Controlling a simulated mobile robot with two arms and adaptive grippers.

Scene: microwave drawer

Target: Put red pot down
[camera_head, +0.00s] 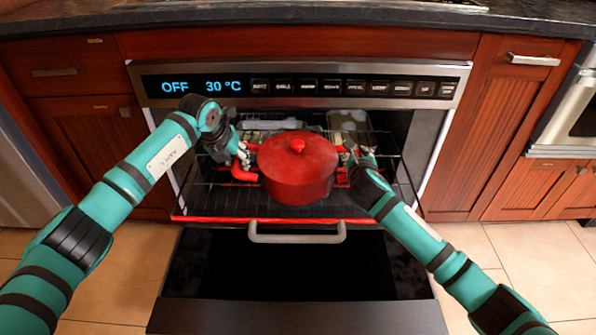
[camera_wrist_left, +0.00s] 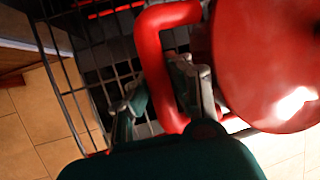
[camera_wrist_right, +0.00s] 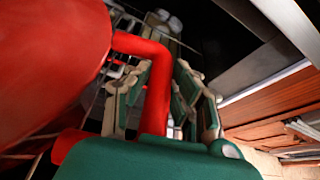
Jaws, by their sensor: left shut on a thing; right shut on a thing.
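The red pot (camera_head: 298,172) with its lid and knob is at the middle of the pulled-out oven rack (camera_head: 225,200) in the head view. I cannot tell whether its base touches the rack. My left gripper (camera_head: 238,160) is at the pot's left handle, and in the left wrist view its fingers (camera_wrist_left: 165,95) close around the red handle (camera_wrist_left: 150,50). My right gripper (camera_head: 352,158) is at the pot's right side. In the right wrist view its fingers (camera_wrist_right: 150,95) are on the other red handle (camera_wrist_right: 157,85).
The oven drawer door (camera_head: 285,265) is open below the rack, with a grey handle (camera_head: 297,236). The control panel (camera_head: 300,87) is behind and above. Wooden cabinets (camera_head: 505,130) flank the oven. Other items (camera_head: 348,120) sit at the back of the rack.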

